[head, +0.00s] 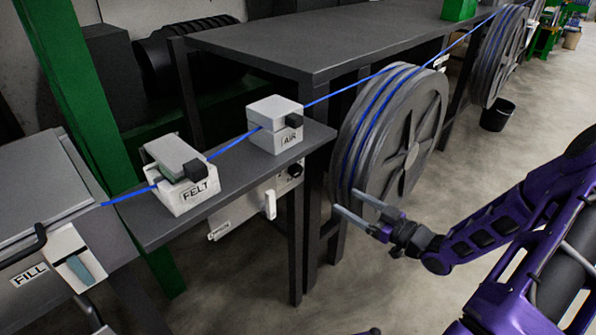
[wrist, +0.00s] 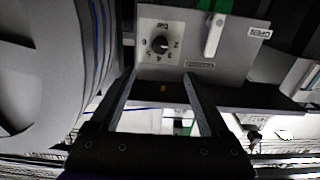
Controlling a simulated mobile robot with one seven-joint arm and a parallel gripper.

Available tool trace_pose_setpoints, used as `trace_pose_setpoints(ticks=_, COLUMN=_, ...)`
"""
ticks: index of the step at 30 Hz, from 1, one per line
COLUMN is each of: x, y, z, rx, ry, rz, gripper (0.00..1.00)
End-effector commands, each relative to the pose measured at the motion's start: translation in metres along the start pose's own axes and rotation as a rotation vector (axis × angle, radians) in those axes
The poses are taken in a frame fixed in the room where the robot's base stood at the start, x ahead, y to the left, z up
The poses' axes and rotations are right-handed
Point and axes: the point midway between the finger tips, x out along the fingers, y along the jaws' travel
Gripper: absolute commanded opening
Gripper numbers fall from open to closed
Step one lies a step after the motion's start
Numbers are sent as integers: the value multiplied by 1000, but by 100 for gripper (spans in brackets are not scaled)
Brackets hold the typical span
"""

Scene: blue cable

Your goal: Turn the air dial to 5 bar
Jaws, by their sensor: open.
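The air dial is a black round knob (wrist: 160,45) on a light grey panel (wrist: 190,20), with small numbers around it. A pale pointer mark shows on the knob, but I cannot tell which number it points to. In the head view the panel (head: 240,207) hangs under the shelf, seen at a slant, with the dark knob (head: 295,170) at its upper right. My gripper (head: 346,201) is open and empty, to the right of the panel and apart from it. In the wrist view my fingertips (wrist: 159,75) point toward the panel, just below the knob.
A white lever (wrist: 213,35) sits beside the dial, near an OPEN label. The AIR box (head: 275,125) and FELT box (head: 182,178) stand on the shelf, with the blue cable (head: 233,143) running through. A large cable reel (head: 425,130) stands close to my gripper.

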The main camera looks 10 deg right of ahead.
Motion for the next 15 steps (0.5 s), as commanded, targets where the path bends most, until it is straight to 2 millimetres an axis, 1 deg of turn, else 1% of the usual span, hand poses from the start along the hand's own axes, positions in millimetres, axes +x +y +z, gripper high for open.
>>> trace_pose_setpoints(ticks=2, x=5, y=-1, z=-1, rx=1, ry=9, rz=0, gripper=80)
trace_pose_setpoints(ticks=5, x=17, y=-2, z=-1, rx=0, ry=8, rz=-3, gripper=80)
trace_pose_setpoints(ticks=8, x=36, y=-2, z=-1, rx=1, ry=8, rz=-4, gripper=80)
trace_pose_setpoints(ticks=15, x=89, y=-2, z=0, rx=1, ry=6, rz=-3, gripper=80)
